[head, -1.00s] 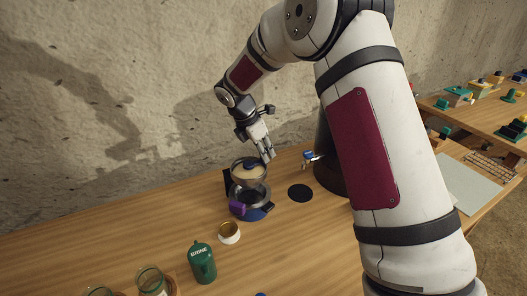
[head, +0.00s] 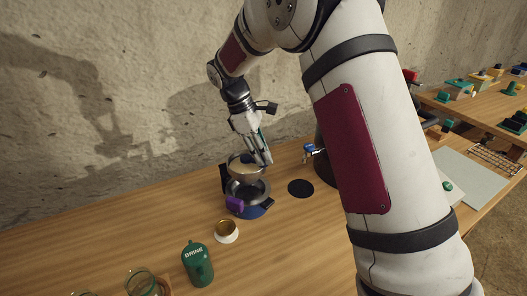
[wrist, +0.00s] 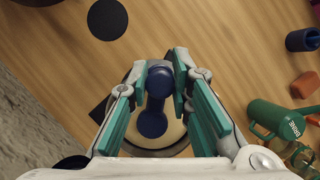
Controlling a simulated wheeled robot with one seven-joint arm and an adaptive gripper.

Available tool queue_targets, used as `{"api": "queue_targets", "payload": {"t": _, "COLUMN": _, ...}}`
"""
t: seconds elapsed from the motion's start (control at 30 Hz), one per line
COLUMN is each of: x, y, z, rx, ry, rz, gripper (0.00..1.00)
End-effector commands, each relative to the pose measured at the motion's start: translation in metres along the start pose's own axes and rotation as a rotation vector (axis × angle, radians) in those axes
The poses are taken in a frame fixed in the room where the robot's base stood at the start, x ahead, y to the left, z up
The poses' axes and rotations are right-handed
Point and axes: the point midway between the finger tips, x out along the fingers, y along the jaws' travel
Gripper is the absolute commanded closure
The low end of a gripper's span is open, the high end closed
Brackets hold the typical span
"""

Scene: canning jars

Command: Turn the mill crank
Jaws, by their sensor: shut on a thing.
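The mill (head: 246,190) stands on the wooden table, with a pale round top, a dark metal body and a blue base. Its blue crank (wrist: 152,122) lies across the pale top in the wrist view, with a round blue knob (wrist: 160,79) at its outer end. My gripper (wrist: 163,68) has its green-padded fingers on either side of this knob and is shut on it. In the head view my gripper (head: 267,160) reaches down to the mill's upper right side; the fingers partly hide the crank there.
A purple block (head: 234,204) sits at the mill's front. A black disc (head: 300,188) and a small blue-topped fixture (head: 310,150) are to the right. The left table is clear.

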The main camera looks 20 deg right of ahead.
Motion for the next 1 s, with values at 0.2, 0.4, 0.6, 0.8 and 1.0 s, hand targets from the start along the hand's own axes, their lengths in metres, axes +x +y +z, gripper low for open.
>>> {"api": "queue_targets", "payload": {"t": 0.2, "x": -0.001, "y": -0.009, "z": -0.004, "rx": 0.19, "ry": 0.005, "rz": -0.077, "gripper": 1.0}}
{"api": "queue_targets", "payload": {"t": 0.4, "x": -0.003, "y": -0.018, "z": -0.007, "rx": 0.35, "ry": 0.007, "rz": -0.144, "gripper": 1.0}}
{"api": "queue_targets", "payload": {"t": 0.6, "x": -0.005, "y": -0.024, "z": -0.011, "rx": 0.478, "ry": 0.009, "rz": -0.197, "gripper": 1.0}}
{"api": "queue_targets", "payload": {"t": 0.8, "x": -0.006, "y": -0.028, "z": -0.014, "rx": 0.563, "ry": 0.012, "rz": -0.231, "gripper": 1.0}}
{"api": "queue_targets", "payload": {"t": 1.0, "x": -0.007, "y": -0.029, "z": -0.016, "rx": 0.605, "ry": 0.013, "rz": -0.249, "gripper": 1.0}}
